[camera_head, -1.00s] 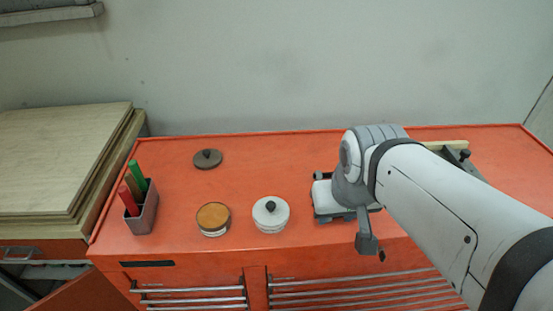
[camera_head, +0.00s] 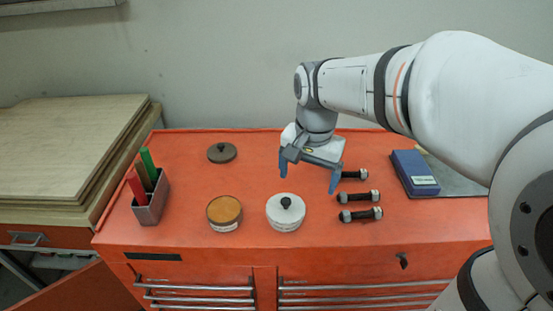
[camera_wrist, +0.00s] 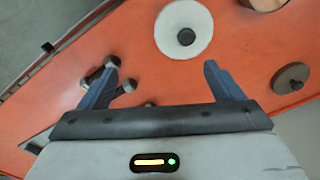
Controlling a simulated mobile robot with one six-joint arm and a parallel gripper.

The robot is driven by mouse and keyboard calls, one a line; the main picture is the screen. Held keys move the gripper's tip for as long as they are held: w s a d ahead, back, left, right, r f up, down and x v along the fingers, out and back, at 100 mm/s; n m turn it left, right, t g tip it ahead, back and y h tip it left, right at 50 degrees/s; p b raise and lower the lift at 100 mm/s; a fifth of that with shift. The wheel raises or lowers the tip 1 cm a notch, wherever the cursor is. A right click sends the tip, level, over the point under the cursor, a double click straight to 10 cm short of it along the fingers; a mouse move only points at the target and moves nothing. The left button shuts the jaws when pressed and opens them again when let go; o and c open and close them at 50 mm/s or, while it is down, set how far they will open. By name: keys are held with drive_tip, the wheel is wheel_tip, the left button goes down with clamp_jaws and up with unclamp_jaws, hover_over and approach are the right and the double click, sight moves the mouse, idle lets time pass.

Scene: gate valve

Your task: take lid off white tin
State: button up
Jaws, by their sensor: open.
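The white tin (camera_head: 285,224) stands on the orange cabinet top with its white lid (camera_head: 275,205) on it. The lid has a dark round knob (camera_head: 286,202) in the middle. In the wrist view the lid (camera_wrist: 170,40) shows from above, beyond my fingertips. My gripper (camera_head: 308,182) is open and empty, with its fingers pointing down. It is above the cabinet top, behind and a little to the right of the tin, apart from it. The open fingers (camera_wrist: 160,72) also show in the wrist view.
An open tin with brown contents (camera_head: 224,212) stands left of the white tin. A loose grey-brown lid (camera_head: 221,153) lies behind. Several dark bolts (camera_head: 360,214) lie to the right, near a blue box (camera_head: 414,173). A grey holder (camera_head: 152,204) with red and green sticks stands far left.

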sight(286, 206)
drive_tip(key=shift+o, duration=1.2)
drive_tip(key=shift+w+a+f+m+g+b, duration=0.15)
drive_tip(key=shift+w+a+f+m, duration=0.15)
drive_tip(key=shift+w+a+f, duration=0.25)
drive_tip(key=shift+w+a+f+m+g+b, duration=0.15)
drive_tip(key=shift+w+a+f+m, duration=0.2)
drive_tip(key=shift+w+a, duration=0.25)
drive_tip(key=shift+a+f, duration=0.25)
drive_tip(key=f, duration=0.7)
drive_tip(key=shift+a+f+p, duration=0.15)
drive_tip(key=shift+a+p, duration=0.2)
drive_tip(key=shift+p, duration=0.05)
drive_tip(key=shift+c, duration=0.4)
drive_tip(key=c, duration=0.8)
